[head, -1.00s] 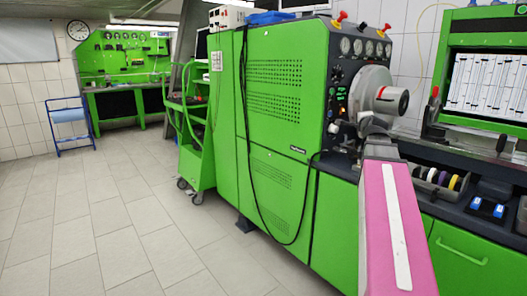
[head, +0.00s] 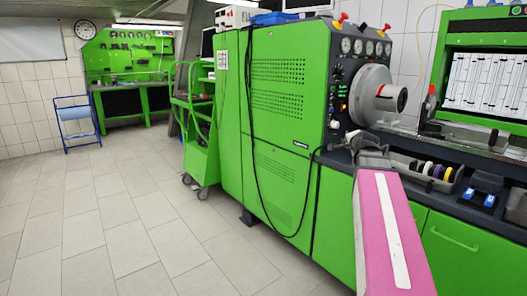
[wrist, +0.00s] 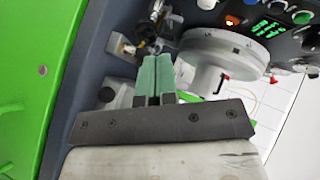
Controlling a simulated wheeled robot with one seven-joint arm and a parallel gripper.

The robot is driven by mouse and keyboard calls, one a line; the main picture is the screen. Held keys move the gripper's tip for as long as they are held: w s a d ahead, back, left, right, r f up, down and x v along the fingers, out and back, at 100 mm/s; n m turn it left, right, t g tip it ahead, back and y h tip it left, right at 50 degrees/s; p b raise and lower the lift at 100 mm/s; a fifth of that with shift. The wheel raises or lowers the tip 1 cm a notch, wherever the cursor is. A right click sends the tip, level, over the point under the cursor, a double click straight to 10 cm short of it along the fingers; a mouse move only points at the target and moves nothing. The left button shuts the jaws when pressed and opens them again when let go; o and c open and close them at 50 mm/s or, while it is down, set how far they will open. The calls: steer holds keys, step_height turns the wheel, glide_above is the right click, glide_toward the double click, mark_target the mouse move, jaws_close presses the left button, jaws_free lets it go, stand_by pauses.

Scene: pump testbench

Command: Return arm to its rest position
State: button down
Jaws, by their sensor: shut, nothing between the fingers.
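My arm (head: 388,228), pink with a white strip, reaches up from the bottom right of the head view toward the green pump testbench (head: 285,120). Its grey wrist end is at the bench's work ledge, below the round drum (head: 372,95); the fingertips cannot be made out there. In the wrist view my gripper (wrist: 155,72) has its two green fingers side by side and touching, with nothing between them. The fingers point toward metal fittings beside the drum, which also shows in the wrist view (wrist: 222,62). I cannot tell how far the fingertips are from the fittings.
A tray of coloured rings (head: 432,171) and blue-topped parts (head: 481,196) lie on the bench ledge to the right of my arm. A black cable hangs down the bench front. A green wheeled cart (head: 199,150) stands left. The tiled floor (head: 120,220) at left is clear.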

steer(key=s+a+f+n+g+y, duration=0.1)
steer(key=s+a+f+n+g, duration=0.3)
steer(key=f, duration=0.6)
steer(key=s+a+f+n+g, duration=0.3)
steer(key=s+a+f, duration=0.15)
steer(key=f, duration=0.65)
steer(key=s+a+f+n+g+y, duration=0.1)
steer(key=s+a+f+n+g, duration=0.3)
steer(key=f, duration=0.6)
steer(key=s+a+f+n+g+h, duration=0.1)
steer(key=s+a+f+n+g, duration=0.2)
steer(key=s+f, duration=0.5)
steer(key=shift+s+a+f+n, duration=0.4)
steer(key=shift+s+a, duration=0.05)
steer(key=shift+a, duration=0.25)
